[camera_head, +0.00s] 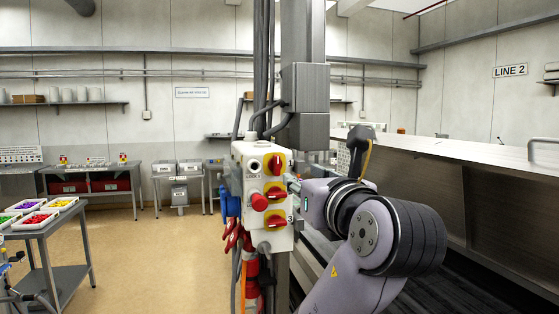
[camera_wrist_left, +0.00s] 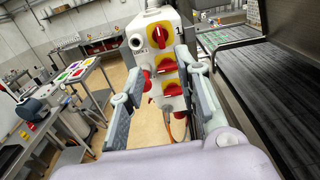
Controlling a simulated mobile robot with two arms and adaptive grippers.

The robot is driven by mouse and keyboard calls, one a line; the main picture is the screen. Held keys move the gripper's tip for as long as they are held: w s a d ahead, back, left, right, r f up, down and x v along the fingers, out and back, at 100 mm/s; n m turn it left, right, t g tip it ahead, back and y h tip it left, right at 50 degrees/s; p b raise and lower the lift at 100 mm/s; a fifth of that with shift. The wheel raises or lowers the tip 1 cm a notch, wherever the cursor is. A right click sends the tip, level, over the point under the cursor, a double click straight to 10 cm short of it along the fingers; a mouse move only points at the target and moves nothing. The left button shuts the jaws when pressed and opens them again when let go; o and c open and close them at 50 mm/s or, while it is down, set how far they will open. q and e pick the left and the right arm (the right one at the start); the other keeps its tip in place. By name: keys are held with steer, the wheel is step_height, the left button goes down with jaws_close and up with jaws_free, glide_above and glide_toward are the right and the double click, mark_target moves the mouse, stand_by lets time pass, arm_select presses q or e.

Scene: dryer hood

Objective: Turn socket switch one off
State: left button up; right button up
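A white switch box (camera_head: 252,205) hangs on a grey post and carries red rotary handles on yellow plates. The top switch (camera_head: 275,164), marked 1 in the wrist view (camera_wrist_left: 155,37), has its handle standing roughly upright in the head view. The middle switch (camera_head: 275,191) and the bottom switch (camera_head: 276,219) have handles lying about level. My left gripper (camera_head: 293,184) is at the box's right side in the head view, mostly hidden by its wrist. In the wrist view the left gripper (camera_wrist_left: 160,66) is open, its fingers spread to either side of the box. Contact cannot be told.
A red button (camera_head: 259,202) sits left of the switches. A conveyor (camera_head: 470,165) runs along the right. A table (camera_head: 50,228) with coloured trays stands left; the floor between is clear.

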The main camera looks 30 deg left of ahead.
mark_target(278, 165)
arm_select(q)
steer(key=p+x, duration=0.5)
steer(key=x, duration=1)
steer(key=shift+w+a, duration=0.2)
steer(key=shift+a, duration=0.05)
steer(key=shift+w, duration=0.1)
steer(key=shift+c, duration=0.2)
jaws_close()
